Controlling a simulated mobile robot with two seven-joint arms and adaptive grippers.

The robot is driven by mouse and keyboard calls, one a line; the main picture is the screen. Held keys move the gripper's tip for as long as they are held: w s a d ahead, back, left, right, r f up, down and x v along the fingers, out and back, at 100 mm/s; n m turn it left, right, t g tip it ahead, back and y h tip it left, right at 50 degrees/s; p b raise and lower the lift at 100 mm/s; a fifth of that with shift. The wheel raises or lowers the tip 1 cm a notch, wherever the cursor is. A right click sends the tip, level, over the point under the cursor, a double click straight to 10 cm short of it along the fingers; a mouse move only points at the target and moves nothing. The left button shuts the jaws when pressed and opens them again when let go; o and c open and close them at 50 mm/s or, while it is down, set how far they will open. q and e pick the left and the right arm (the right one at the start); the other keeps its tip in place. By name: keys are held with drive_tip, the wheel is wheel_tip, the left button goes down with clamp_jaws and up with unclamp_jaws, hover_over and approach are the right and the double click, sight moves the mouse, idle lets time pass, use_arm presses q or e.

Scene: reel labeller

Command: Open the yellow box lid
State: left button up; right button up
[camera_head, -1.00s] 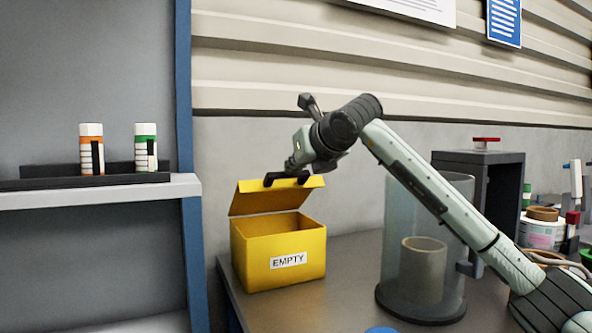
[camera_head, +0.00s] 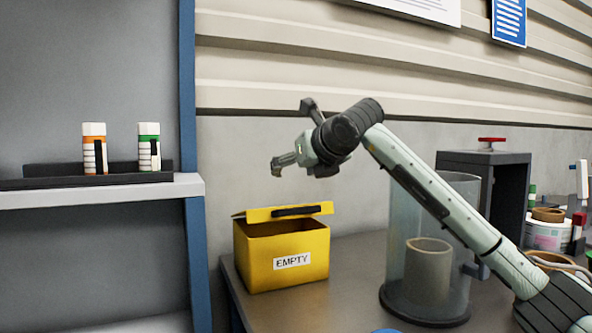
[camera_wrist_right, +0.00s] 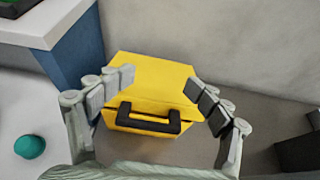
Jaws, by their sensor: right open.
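The yellow box (camera_head: 280,258) stands on the bench with an "EMPTY" label on its front. A black handle (camera_head: 300,211) is on the lid. My right gripper (camera_head: 282,166) is above the lid, apart from it, open and empty. In the right wrist view the open fingers (camera_wrist_right: 160,84) frame the lid (camera_wrist_right: 155,76) from above, and the handle (camera_wrist_right: 148,119) lies nearer, between them. My left gripper is out of view.
A clear cylinder (camera_head: 449,290) with a tan roll inside stands right of the box, under my right arm. A dark stand (camera_head: 510,185) is behind it. A shelf (camera_head: 100,195) with two labelled bottles is at the left. Bare bench lies between box and cylinder.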

drive_tip(key=o, duration=0.4)
drive_tip(key=shift+r, duration=0.2)
drive_tip(key=v, duration=1.2)
